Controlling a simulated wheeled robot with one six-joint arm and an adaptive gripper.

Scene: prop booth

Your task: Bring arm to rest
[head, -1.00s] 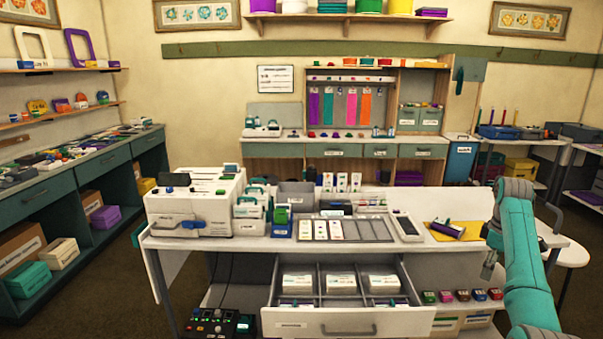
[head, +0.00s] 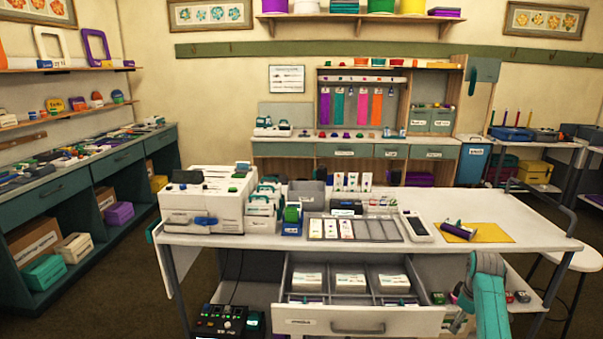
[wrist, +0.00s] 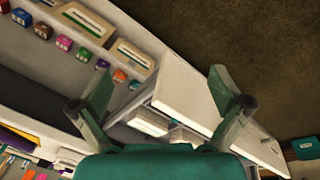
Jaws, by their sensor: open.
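My gripper (wrist: 160,95) is open in the wrist view, with its two fingers spread apart and nothing between their tips. Beyond it lie the open drawer (wrist: 190,88) and the lower shelf of the counter. In the head view my teal arm is folded low at the right, in front of the counter's right half. My gripper cannot be made out there.
The white counter (head: 365,247) carries a white machine (head: 203,205), a card tray (head: 352,228) and a purple roll on a yellow sheet (head: 492,233). Its drawer (head: 358,322) stands open towards me, beside my arm. A round white stool (head: 585,260) is at the right.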

